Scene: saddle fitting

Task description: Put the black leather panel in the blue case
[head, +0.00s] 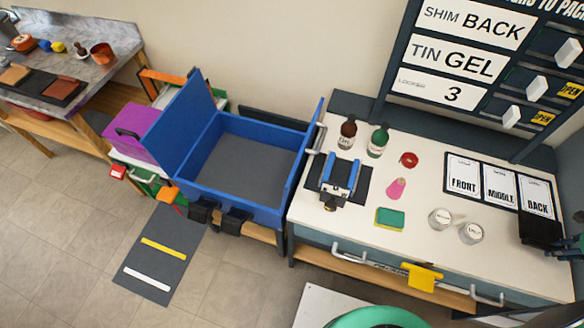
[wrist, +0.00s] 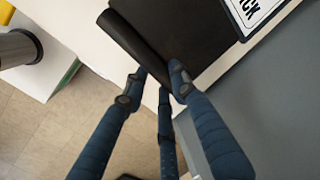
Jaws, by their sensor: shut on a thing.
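The black leather panel (head: 540,232) is at the right end of the white bench, just below the card marked BACK. In the wrist view the panel (wrist: 172,32) fills the top middle, with one edge between my fingers. My gripper (wrist: 157,80) is shut on that edge; its blue fingers also show at the right border of the head view (head: 573,246). Whether the panel touches the bench is unclear. The blue case (head: 228,196) stands left of the bench, its lid raised on the left. Its grey floor looks empty.
Bottles, a red item, a pink item, a sponge (head: 390,217) and two jars (head: 471,232) stand on the bench between panel and case. A blue-and-black fixture (head: 338,181) sits near the case. A yellow cloth (head: 421,276) hangs at the front.

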